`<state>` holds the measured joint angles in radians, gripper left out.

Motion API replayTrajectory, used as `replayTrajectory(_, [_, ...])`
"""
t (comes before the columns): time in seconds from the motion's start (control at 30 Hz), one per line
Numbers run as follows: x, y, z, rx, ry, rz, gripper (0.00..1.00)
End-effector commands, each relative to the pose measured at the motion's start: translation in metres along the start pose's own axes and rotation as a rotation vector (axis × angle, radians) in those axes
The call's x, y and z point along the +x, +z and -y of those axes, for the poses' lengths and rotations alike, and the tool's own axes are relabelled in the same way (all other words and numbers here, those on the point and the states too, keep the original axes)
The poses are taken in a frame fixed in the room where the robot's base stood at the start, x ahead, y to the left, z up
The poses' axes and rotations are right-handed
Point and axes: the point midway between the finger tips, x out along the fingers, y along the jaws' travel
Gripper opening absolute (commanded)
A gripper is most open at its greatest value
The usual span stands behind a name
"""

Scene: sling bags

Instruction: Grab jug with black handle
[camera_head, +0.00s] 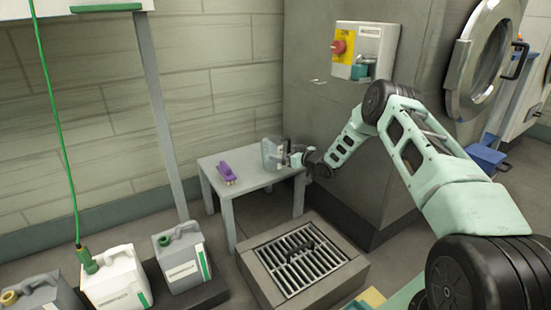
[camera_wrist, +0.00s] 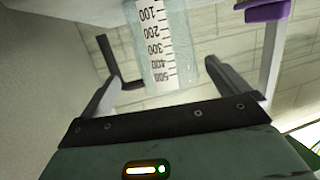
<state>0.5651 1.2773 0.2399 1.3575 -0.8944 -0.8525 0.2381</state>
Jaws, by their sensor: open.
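The clear measuring jug (camera_head: 270,153) stands on a small white table, and its black handle (camera_head: 288,149) is on the side towards my gripper. In the wrist view the jug (camera_wrist: 160,42) shows a white scale with numbers up to 500. Its black handle (camera_wrist: 112,62) is left of the scale, close to the left fingertip. My gripper (camera_head: 298,158) is beside the jug at the table's right end. In the wrist view the open fingers (camera_wrist: 164,74) lie on either side of the jug's picture. I cannot tell if they touch it.
A purple brush (camera_head: 227,173) lies on the white table (camera_head: 243,190), left of the jug. A floor drain grate (camera_head: 300,258) is in front. Several canisters (camera_head: 184,257) stand at lower left. A large grey machine (camera_head: 420,140) is behind my arm.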

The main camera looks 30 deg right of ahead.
Motion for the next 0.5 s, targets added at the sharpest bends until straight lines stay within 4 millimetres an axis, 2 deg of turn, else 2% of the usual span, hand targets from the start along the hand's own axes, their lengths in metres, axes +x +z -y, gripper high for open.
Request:
replayTrajectory(0.17, [0.024, 0.009, 0.006, 0.0, -0.002, 0.0, 1.0])
replayTrajectory(0.3, [0.042, 0.007, 0.007, -0.001, -0.003, -0.001, 1.0])
replayTrajectory(0.5, [0.049, 0.003, 0.006, 0.0, -0.001, 0.0, 1.0])
